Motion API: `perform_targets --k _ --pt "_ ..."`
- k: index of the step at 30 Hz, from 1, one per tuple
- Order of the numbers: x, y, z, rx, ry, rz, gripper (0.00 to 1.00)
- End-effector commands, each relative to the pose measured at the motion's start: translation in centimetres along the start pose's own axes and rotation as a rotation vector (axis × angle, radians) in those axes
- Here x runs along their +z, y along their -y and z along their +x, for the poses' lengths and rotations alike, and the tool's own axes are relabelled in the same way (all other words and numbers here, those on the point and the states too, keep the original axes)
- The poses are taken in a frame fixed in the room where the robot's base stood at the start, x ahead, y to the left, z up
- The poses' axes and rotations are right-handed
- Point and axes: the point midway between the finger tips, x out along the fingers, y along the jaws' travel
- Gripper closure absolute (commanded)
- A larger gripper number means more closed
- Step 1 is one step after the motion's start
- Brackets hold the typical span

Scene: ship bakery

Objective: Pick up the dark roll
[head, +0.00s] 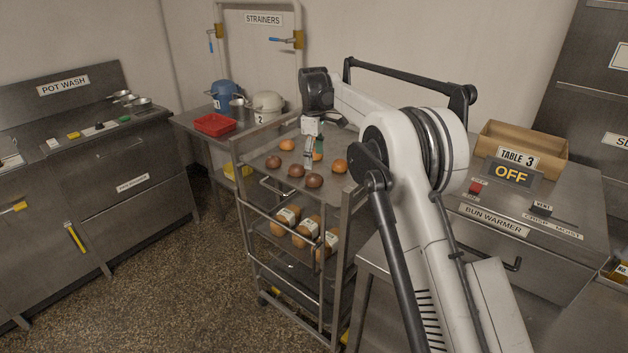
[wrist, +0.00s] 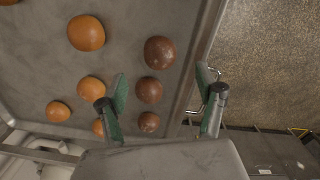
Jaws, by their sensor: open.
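Three dark brown rolls lie in a row along the near edge of the rack's top tray: a left one (head: 273,162), a middle one (head: 296,170) and a right one (head: 314,181). In the wrist view they line up as a large one (wrist: 160,52), a middle one (wrist: 149,90) and a small-looking one (wrist: 149,122). My gripper (head: 312,162) is above the tray, pointing down. Its green-padded fingers are spread and empty; in the wrist view the gap between the fingertips (wrist: 161,84) overlaps the dark row. The frames do not show clear contact.
Several orange-brown rolls (wrist: 86,33) share the tray (wrist: 30,70), one close to my gripper (head: 340,166). The tray rim runs beside the dark row. Labelled loaves (head: 304,232) sit on a lower shelf. A bun warmer and a box (head: 552,152) stand right.

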Motion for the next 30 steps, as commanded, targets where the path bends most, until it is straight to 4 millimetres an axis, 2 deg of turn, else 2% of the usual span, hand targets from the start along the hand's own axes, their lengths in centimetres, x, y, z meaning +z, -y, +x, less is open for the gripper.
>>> perform_targets --k 3,14,24,30 --pt "0.0 0.0 1.9 0.000 0.000 0.001 0.32" --pt "-0.1 0.0 4.1 0.000 0.000 0.001 0.32" --pt "-0.3 0.0 8.2 0.000 0.000 0.001 0.32" --pt "-0.3 0.0 8.5 0.000 0.000 0.001 0.32"
